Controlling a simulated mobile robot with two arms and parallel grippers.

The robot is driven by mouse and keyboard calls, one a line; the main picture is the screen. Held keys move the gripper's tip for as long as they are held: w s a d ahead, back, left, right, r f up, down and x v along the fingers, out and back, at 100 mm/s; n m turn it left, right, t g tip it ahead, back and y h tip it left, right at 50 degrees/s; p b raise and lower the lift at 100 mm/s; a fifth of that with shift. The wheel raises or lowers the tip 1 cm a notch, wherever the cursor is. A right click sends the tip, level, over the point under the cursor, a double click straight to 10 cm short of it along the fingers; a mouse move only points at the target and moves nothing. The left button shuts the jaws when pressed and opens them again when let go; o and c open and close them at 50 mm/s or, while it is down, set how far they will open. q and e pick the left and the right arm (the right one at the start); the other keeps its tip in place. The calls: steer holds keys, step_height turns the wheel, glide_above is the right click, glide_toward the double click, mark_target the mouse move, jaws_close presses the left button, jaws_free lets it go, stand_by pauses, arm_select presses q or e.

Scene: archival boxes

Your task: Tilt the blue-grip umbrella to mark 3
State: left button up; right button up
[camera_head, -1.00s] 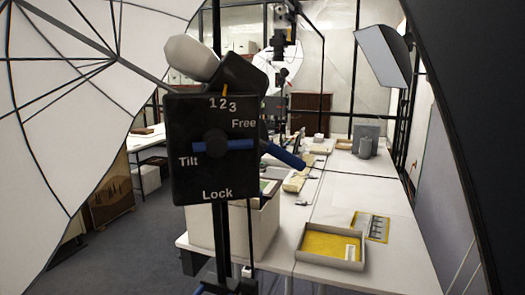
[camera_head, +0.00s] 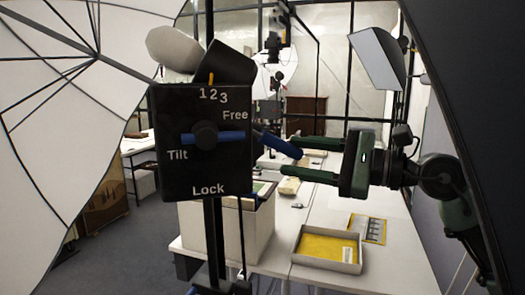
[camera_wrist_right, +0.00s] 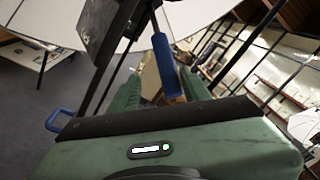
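The white umbrella (camera_head: 50,120) fills the left of the head view. Its black tilt box (camera_head: 180,185) is marked 1, 2, 3, Free, Tilt and Lock. An orange pointer (camera_head: 211,79) stands above the numbers, near 1 and 2. The blue grip (camera_head: 275,143) slants down to the right behind the box. My right gripper (camera_head: 288,156) is open, its fingers around the grip's end with gaps visible. The right wrist view shows the blue grip (camera_wrist_right: 166,66) between the spread fingers. My left gripper is not seen.
A white table (camera_head: 390,235) holds a yellow-lined tray (camera_head: 325,263), a yellow sheet with a strip (camera_head: 367,228) and a large open box (camera_head: 262,230). A grey softbox lamp (camera_head: 378,58) stands at the back right. A dark panel edges the right side.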

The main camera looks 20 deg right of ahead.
steer(key=shift+s, duration=0.1)
steer(key=shift+a+r, duration=0.15)
steer(key=shift+r, duration=0.05)
steer(key=p+x, duration=0.1)
steer(key=x, duration=0.1)
steer(key=p+x, duration=0.2)
steer(key=shift+a+r, duration=0.25)
steer(key=shift+a, duration=0.3)
steer(key=shift+w+a+f+p, duration=0.15)
steer(key=shift+w+a+p, duration=0.35)
steer(key=shift+w, duration=0.15)
steer(key=c, duration=0.9)
jaws_close()
steer(key=shift+d, duration=0.1)
